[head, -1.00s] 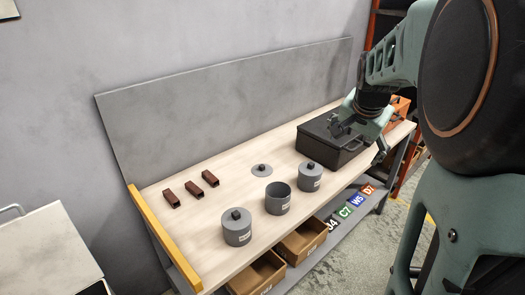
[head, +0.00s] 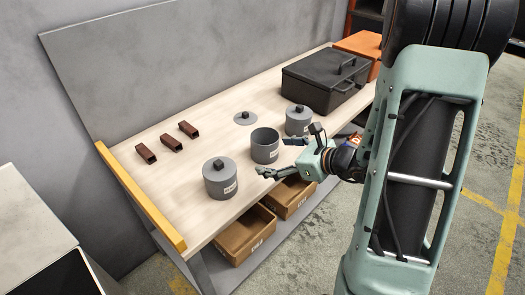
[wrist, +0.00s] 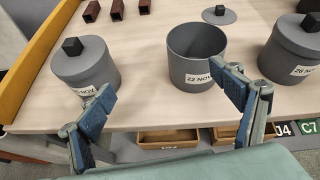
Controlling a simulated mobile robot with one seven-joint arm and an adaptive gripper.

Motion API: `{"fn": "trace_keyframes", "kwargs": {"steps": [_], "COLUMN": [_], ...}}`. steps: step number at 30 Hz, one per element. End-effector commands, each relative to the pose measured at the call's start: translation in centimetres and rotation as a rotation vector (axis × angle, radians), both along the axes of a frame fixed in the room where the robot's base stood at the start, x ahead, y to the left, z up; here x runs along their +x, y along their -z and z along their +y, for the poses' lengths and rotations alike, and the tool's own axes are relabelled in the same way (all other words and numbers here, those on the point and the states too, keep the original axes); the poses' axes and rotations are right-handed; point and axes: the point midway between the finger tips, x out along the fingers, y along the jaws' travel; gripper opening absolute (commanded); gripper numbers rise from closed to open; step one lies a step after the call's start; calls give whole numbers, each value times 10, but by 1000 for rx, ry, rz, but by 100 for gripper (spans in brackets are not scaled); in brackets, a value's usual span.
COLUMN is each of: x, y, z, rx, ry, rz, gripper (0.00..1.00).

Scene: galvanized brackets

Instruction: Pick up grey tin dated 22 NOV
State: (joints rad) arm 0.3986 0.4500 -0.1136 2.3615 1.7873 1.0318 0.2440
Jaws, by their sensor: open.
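The grey tin labelled 22 NOV (wrist: 197,45) stands upright and open-topped on the bench. It is the middle tin of three in the head view (head: 265,148). A flat grey lid with a dark knob (head: 245,118) lies behind it; it also shows in the wrist view (wrist: 219,15). My gripper (head: 275,157) is open and empty at the bench's front edge, just in front of this tin. In the wrist view my gripper (wrist: 163,83) has its fingers spread wide, the right one overlapping the tin's lower right and label edge. No contact can be made out.
A lidded grey tin (head: 220,180) stands left and another, labelled 26 NOV (wrist: 296,45), stands right. Several brown square tubes (head: 171,143) lie behind. A black box (head: 322,82) is at the far right, a yellow rail (head: 140,195) at the left edge. Cardboard bins (head: 245,232) sit below.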

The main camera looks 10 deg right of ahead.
Motion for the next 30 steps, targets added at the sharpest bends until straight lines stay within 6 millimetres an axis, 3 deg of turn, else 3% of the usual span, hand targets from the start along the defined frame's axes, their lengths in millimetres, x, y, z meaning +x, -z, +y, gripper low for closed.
{"fn": "trace_keyframes", "kwargs": {"steps": [1, 9, 30], "x": [2, 10, 79], "y": [10, 22, 57], "z": [-9, -38, 0], "rx": [43, 152, 156], "ry": [69, 278, 284], "rz": [2, -10, -11], "gripper": [85, 85, 85]}}
